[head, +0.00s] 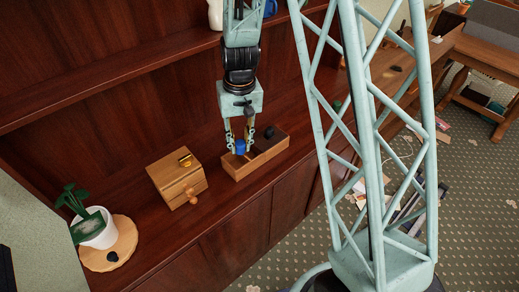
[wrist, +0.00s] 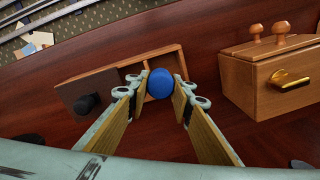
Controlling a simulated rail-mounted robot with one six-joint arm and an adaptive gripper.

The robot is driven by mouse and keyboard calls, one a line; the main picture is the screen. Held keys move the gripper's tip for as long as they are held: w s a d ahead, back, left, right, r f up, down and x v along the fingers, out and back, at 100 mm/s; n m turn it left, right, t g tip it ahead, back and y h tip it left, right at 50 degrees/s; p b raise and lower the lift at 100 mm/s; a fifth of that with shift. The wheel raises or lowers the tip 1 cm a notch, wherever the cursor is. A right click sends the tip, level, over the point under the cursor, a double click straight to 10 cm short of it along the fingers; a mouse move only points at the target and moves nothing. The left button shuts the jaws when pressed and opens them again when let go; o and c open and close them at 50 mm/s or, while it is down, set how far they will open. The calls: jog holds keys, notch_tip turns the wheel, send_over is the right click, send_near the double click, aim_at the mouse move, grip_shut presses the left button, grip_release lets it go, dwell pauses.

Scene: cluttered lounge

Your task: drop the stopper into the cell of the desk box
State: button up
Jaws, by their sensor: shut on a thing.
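The blue stopper (head: 240,147) is held between the fingertips of my gripper (head: 239,143). The stopper also shows in the wrist view (wrist: 160,83), pinched between the two fingers (wrist: 159,90). The desk box (head: 257,165) is a long wooden box on the cabinet top. In the wrist view the desk box (wrist: 152,56) shows open compartments on its right and a dark lid with a black knob (wrist: 87,102) on its left. The stopper appears over the open part, near its edge. Its height above the box is hard to tell, and it hides part of the opening.
A small wooden chest (head: 175,180) with a brass handle and wooden knobs stands left of the desk box. A potted plant (head: 92,228) stands on a round wooden board farther left. A shelf (head: 110,62) runs above and behind. Bare cabinet top separates these things.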

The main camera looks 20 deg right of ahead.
jog(key=o, duration=0.8)
jog(key=shift+o, duration=0.2)
notch_tip(320, 180, up, 12)
jog(key=shift+d, duration=0.3)
dwell(0.7)
dwell(0.9)
